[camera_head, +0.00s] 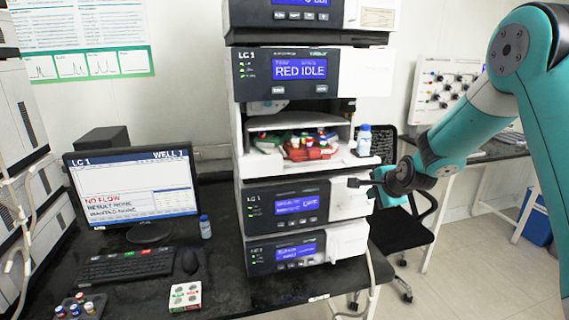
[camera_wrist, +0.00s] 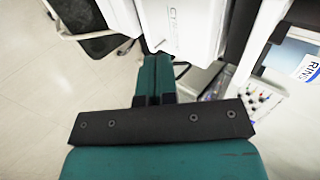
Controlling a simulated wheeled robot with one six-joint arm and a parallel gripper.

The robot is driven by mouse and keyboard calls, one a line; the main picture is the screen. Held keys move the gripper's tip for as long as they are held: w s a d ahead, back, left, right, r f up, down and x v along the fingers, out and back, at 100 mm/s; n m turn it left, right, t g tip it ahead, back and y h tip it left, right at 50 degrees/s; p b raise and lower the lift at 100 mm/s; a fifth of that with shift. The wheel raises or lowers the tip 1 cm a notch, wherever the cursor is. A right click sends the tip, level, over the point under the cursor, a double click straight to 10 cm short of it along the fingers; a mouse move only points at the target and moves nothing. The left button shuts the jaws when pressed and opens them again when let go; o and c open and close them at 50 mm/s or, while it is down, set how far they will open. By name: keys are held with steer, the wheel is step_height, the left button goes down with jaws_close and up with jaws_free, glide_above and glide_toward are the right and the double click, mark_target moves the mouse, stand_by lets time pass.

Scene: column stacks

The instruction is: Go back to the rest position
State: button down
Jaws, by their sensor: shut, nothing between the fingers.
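My gripper (camera_head: 356,182) is at the end of my teal arm, which reaches in from the right in the head view. It is shut and empty, beside the right side of the lower modules of the column stack (camera_head: 352,196). In the wrist view the dark gripper mount and teal parts fill the lower middle, and the white instrument side (camera_wrist: 180,28) is just beyond.
The open bay above holds a red tray (camera_head: 308,152) with vials, and a blue-capped bottle (camera_head: 364,140) stands at its edge. A monitor (camera_head: 130,185), keyboard (camera_head: 135,265) and white box (camera_head: 185,297) are on the black bench. A chair (camera_head: 400,230) stands at the right.

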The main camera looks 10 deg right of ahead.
steer(key=s+a+r+n+g+y, duration=0.2)
steer(key=s+a+r+n, duration=0.2)
steer(key=s+a+n, duration=0.35)
steer(key=s+a+r+n+g+y, duration=0.2)
steer(key=s+a+r+n, duration=0.25)
steer(key=s+a, duration=0.45)
steer(key=s+a+n+g, duration=0.2)
steer(key=s+n, duration=0.4)
steer(key=s, duration=0.4)
steer(key=s+a+r+n+g+b, duration=0.1)
steer(key=s+a+n+g, duration=0.2)
steer(key=s+n, duration=0.3)
steer(key=s+a, duration=0.1)
steer(key=s, duration=0.4)
steer(key=shift+r, duration=0.2)
steer(key=shift+s+a, duration=0.1)
